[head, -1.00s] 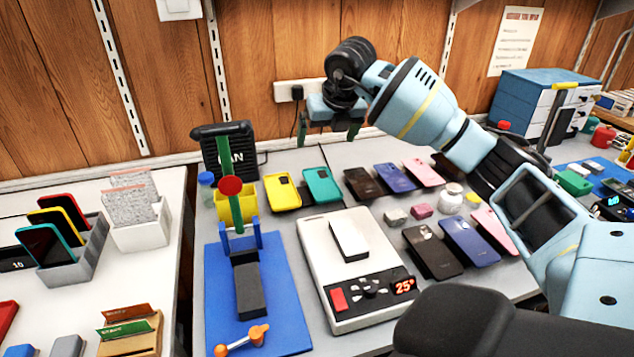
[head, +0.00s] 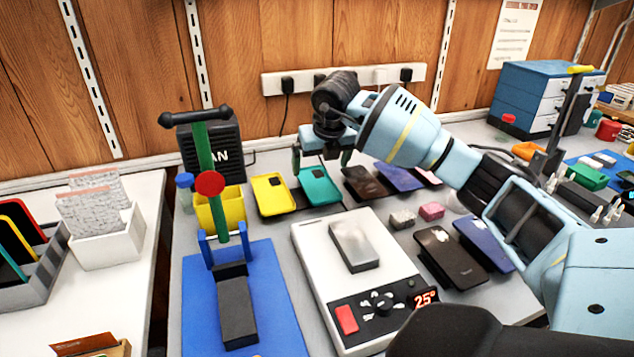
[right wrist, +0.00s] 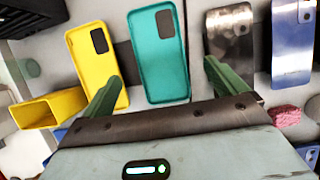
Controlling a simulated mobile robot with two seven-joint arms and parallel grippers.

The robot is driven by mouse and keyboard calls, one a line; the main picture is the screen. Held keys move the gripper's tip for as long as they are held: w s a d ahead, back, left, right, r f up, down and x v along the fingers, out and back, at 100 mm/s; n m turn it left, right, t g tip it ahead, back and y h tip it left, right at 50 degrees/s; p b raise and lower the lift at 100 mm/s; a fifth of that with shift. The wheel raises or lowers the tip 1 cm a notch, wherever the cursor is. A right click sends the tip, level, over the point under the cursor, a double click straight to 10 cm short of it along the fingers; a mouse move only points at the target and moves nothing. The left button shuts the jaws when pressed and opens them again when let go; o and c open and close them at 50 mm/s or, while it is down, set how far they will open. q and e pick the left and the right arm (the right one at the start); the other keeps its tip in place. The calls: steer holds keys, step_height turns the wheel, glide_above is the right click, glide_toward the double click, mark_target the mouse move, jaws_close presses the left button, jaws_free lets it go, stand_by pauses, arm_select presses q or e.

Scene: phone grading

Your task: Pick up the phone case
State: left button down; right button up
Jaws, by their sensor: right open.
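A teal phone case (head: 320,187) lies on the grey bench near the back, with a yellow phone case (head: 272,193) to its left. My right gripper (head: 320,160) is open and empty, its green fingers pointing down above the teal case. In the right wrist view the teal case (right wrist: 159,58) shows between the fingertips of the gripper (right wrist: 162,74). The left finger overlaps the edge of the yellow case (right wrist: 97,58), and the right finger overlaps a dark phone (right wrist: 232,45). Contact is not visible. My left gripper is out of view.
A black fan (head: 228,150), a yellow bin (head: 232,207) and a green lever with a red knob (head: 209,185) stand left of the cases. A white device (head: 309,262) with a grey block (head: 353,244) lies in front. Several phones lie to the right.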

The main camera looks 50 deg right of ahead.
mark_target(317, 184)
steer(key=shift+b+x, duration=0.45)
steer(key=shift+x, duration=2.15)
steer(key=shift+s+a+f, duration=0.1)
steer(key=shift+s+a, duration=0.05)
steer(key=shift+c, duration=0.5)
steer(key=c, duration=1)
